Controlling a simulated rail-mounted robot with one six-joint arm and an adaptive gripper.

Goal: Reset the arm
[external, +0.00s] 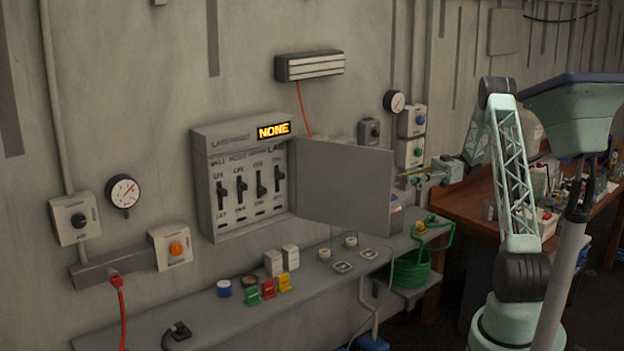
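My arm stands at the right in the external view, pale green with dark joints. Its lattice upper link rises from the base, and the forearm folds back down to the left behind it. My gripper (411,176) appears at the end of the forearm, pointing left near the wall, just right of the open cabinet door. It is small and partly confused with things behind it, so I cannot tell if it is open or shut. I see nothing clearly held in it.
A wall cabinet (203,190) with several lever switches shows "NONE"; its door (343,187) stands open toward my gripper. A grey shelf (215,313) below holds small coloured items. A green hose (416,270) hangs at its right end. A cluttered wooden bench (466,209) is behind my arm.

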